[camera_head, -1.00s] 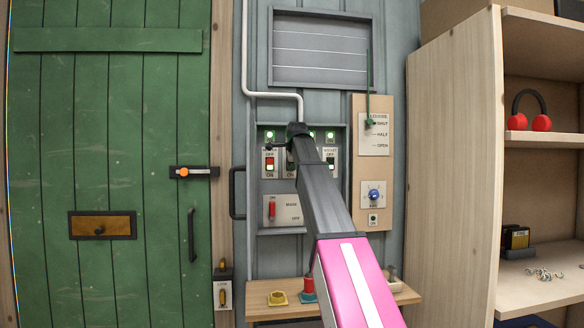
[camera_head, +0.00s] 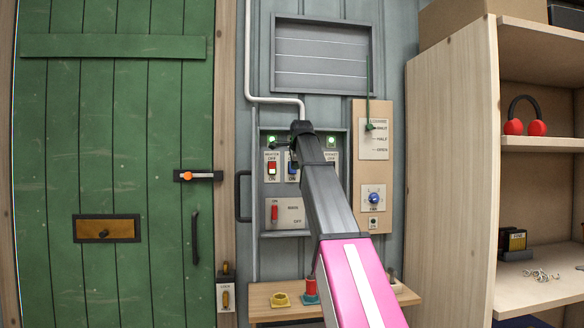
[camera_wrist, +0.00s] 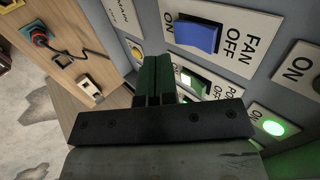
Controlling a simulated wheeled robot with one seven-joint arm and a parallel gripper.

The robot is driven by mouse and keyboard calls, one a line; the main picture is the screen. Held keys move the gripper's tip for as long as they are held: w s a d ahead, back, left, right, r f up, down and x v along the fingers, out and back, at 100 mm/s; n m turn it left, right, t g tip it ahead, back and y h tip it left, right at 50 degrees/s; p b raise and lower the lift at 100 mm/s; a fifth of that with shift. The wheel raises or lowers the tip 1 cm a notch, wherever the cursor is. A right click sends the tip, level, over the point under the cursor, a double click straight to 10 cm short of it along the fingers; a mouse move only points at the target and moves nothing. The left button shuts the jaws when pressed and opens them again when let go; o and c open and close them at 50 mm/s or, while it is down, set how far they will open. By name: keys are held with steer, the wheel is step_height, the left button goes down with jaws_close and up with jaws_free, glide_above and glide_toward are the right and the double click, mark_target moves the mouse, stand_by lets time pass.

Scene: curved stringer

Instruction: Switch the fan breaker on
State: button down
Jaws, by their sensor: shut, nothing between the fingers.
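The fan plate (camera_wrist: 222,64) fills the upper middle of the wrist view, turned sideways, with its blue rocker (camera_wrist: 197,37) between ON at left and OFF at right. Part of the blue rocker also shows in the head view (camera_head: 292,165), left of my arm. My gripper (camera_wrist: 157,58) is shut and empty. Its green fingertips are below and left of the blue rocker, with no visible contact; the exact gap to the panel is unclear. In the head view my gripper (camera_head: 300,128) covers the panel's middle top. A dark spot by an ON label (camera_wrist: 299,67) is cut off at the edge.
A green lamp (camera_wrist: 272,128) is lit beside the neighbouring plate, whose switch (camera_wrist: 192,82) is close to my fingers. The red heater switch (camera_head: 271,167) and the main lever (camera_head: 275,213) are at left. A shelf (camera_head: 290,287) juts out below.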

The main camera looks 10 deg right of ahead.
steer(key=v, duration=0.9)
steer(key=shift+r, duration=0.3)
steer(key=shift+s+f, duration=0.1)
steer(key=shift+s, duration=0.1)
